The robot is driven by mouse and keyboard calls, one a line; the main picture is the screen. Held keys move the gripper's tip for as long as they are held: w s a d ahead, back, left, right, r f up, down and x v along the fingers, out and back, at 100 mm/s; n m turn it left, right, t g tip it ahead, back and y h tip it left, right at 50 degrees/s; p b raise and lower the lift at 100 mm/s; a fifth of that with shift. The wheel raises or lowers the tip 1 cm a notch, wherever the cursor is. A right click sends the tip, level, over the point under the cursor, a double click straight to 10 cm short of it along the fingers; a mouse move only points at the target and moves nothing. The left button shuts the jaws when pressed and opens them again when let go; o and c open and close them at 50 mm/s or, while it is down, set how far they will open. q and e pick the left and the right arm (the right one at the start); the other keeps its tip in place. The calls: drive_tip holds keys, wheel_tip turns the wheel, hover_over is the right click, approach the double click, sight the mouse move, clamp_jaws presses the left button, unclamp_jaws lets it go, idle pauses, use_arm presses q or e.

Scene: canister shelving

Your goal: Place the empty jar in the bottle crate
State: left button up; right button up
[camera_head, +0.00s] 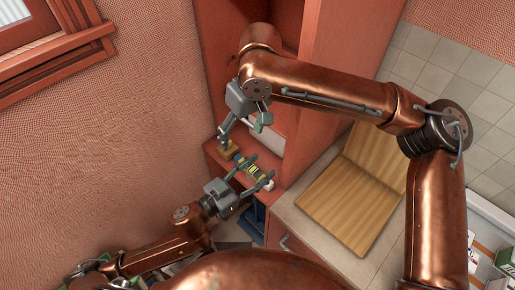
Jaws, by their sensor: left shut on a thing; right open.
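My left gripper (255,171), the lower one, is shut on a small banded yellow-and-green thing (254,171), with a finger on either side of it. It may be the jar, but it is too small to tell or to see whether it is empty. The held thing is in front of the red shelf. My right gripper (246,130), the upper one, is open with its fingers spread and nothing seen between them. A dark blue thing (259,213), below and right of the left gripper, may be the bottle crate. It is partly hidden.
The red shelf unit (337,65) stands behind both grippers. A small brown thing (228,150) is on its ledge by a right-gripper finger. A pale thing (268,140) is inside the shelf. A wooden board (345,205) lies on the counter at right. Small boxes (505,262) stand lower right.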

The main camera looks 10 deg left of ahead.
sight(257, 173)
drive_tip(key=d+f+h, duration=0.1)
drive_tip(key=d+f, duration=0.1)
drive_tip(key=s+d+f+n+h, duration=0.1)
drive_tip(key=d+f, duration=0.1)
drive_tip(key=shift+s+f+g, duration=0.1)
drive_tip(key=shift+s+g, duration=0.1)
drive_tip(key=shift+g, duration=0.1)
drive_tip(key=shift+d+f, duration=0.1)
drive_tip(key=shift+f, duration=0.2)
wheel_tip(257, 173, down, 12)
drive_tip(key=shift+r, duration=0.25)
drive_tip(key=shift+c, duration=0.3)
use_arm(q)
drive_tip(key=shift+r, duration=0.1)
use_arm(e)
drive_tip(key=shift+s, duration=0.15)
drive_tip(key=c, duration=1.3)
use_arm(q)
drive_tip(key=o, duration=0.9)
use_arm(e)
drive_tip(key=shift+c, duration=0.2)
use_arm(q)
drive_tip(key=o, duration=0.5)
drive_tip(key=shift+s, duration=0.1)
